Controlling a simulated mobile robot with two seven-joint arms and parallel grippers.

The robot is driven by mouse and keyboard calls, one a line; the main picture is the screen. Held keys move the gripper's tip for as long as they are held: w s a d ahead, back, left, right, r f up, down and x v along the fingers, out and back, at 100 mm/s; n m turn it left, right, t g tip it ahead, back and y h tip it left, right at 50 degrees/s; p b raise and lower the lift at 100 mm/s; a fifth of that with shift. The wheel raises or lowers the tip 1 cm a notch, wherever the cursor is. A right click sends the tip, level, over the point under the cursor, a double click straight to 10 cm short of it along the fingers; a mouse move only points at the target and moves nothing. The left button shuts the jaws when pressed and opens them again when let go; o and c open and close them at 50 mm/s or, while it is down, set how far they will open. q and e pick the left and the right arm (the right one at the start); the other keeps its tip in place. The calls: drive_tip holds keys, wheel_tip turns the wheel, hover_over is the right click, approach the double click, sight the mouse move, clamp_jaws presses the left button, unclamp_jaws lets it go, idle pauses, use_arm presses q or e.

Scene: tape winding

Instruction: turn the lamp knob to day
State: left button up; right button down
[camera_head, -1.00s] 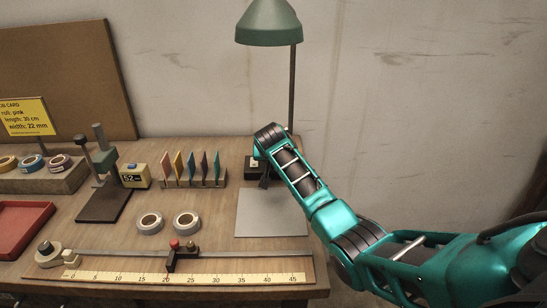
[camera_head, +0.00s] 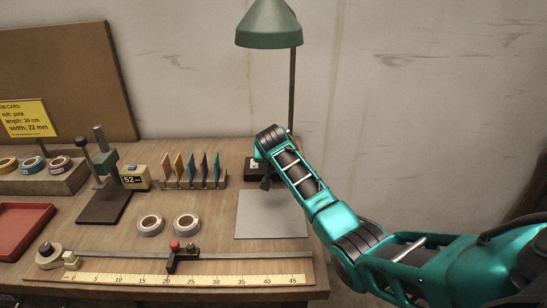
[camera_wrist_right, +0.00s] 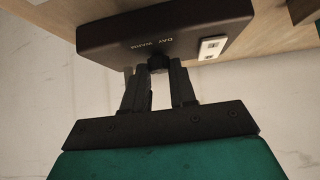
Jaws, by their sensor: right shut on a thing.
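The green lamp (camera_head: 268,28) stands on a thin pole at the back of the bench. Its dark base (camera_head: 251,164) is mostly hidden behind my right arm in the head view. In the right wrist view the lamp base (camera_wrist_right: 110,32) shows the words DAY and WARM, with a white switch plate (camera_wrist_right: 211,47) beside them. The black knob (camera_wrist_right: 157,63) sits on the base's edge below the words. My right gripper (camera_wrist_right: 160,75) is shut on the knob, a finger on each side. The knob's pointing direction cannot be made out. My left gripper is not in view.
A grey mat (camera_head: 271,214) lies in front of the lamp. Two tape rolls (camera_head: 186,224), a ruler track (camera_head: 185,279), coloured cards in a rack (camera_head: 191,184) and a red tray (camera_head: 20,229) lie to the left. The bench between them has clear patches.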

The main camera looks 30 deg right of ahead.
drive_tip(key=shift+s+d+r+n+t+y+p, duration=0.1)
drive_tip(key=shift+d+r+n+t+y+p, duration=0.2)
drive_tip(key=shift+n+p, duration=0.4)
drive_tip(key=shift+a+f+n+t+y+p, duration=0.1)
drive_tip(key=shift+n+y+p, duration=0.3)
drive_tip(key=shift+p, duration=0.45)
drive_tip(key=shift+d+n+y+p, duration=0.1)
drive_tip(key=shift+n+y+p, duration=0.2)
drive_tip(key=shift+n, duration=0.1)
drive_tip(key=shift+d+f+n+t+y, duration=0.15)
drive_tip(key=shift+n+t+y, duration=0.15)
drive_tip(key=shift+n+y, duration=0.5)
drive_tip(key=n+y, duration=0.1)
drive_tip(key=n+b, duration=0.1)
drive_tip(key=shift+d+f+n+y, duration=0.15)
drive_tip(key=shift+n+y, duration=0.15)
drive_tip(key=shift+y, duration=0.1)
drive_tip(key=shift+d+n+y+b, duration=0.1)
drive_tip(key=shift+n+y+b, duration=0.7)
drive_tip(key=shift+n+b, duration=0.45)
drive_tip(key=shift+n+y+b, duration=0.25)
drive_tip(key=shift+y+b, duration=0.05)
drive_tip(key=shift+b, duration=0.05)
drive_tip(key=c, duration=0.9)
unclamp_jaws()
